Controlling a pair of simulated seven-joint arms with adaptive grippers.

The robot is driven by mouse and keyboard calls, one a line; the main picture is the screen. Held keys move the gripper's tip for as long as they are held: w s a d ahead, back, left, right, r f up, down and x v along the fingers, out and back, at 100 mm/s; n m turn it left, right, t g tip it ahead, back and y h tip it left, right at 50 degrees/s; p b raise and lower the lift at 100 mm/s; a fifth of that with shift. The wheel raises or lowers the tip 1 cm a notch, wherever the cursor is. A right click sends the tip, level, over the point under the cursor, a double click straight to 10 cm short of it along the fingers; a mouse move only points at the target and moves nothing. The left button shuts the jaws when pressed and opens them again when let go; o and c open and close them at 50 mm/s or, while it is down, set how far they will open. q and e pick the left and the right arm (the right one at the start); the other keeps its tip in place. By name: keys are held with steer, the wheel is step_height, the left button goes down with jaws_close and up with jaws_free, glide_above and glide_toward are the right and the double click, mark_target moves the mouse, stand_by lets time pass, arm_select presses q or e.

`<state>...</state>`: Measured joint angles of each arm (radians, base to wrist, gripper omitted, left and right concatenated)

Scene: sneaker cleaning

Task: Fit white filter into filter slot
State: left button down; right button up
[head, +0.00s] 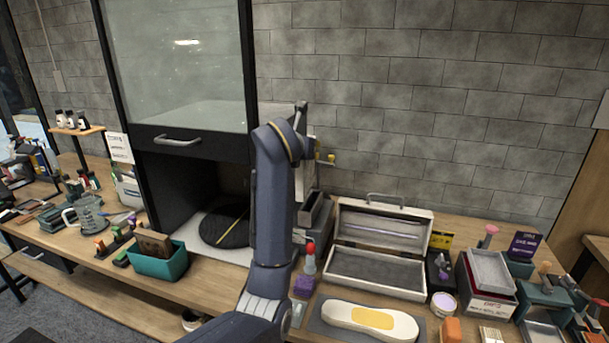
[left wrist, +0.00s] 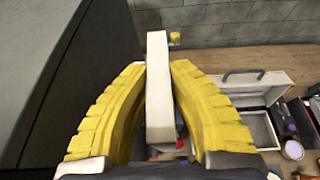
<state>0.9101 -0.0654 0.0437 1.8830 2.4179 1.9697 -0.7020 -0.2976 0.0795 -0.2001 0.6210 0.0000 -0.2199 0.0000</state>
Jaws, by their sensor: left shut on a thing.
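In the left wrist view the white filter (left wrist: 160,105) is a thin pale block seen edge-on. It stands upright between the two yellow fingers of my left gripper (left wrist: 160,68). The fingers are shut on it, and its upper end sticks out past the fingertips. In the head view my left arm rises in front of the right side of the dark cabinet and hides most of the gripper and filter. I cannot make out the filter slot clearly in either view. My right gripper is in neither view.
The cabinet's raised glass front (head: 175,65) is left of my arm. A small yellow fitting (head: 331,158) sits by the block wall. An open white case (head: 380,235), a grey box (head: 316,212) and a white shoe-shaped piece (head: 345,316) crowd the bench at right.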

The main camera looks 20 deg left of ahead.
arm_select(q)
steer(key=a+r+x, duration=0.1)
steer(key=x, duration=0.9)
steer(key=shift+w+r, duration=0.3)
steer(key=shift+w, duration=0.15)
steer(key=shift+f, duration=2.9)
step_height(320, 180, down, 7)
stand_by(2.4)
steer(key=c, duration=1.3)
jaws_free()
steer(key=shift+s, duration=0.15)
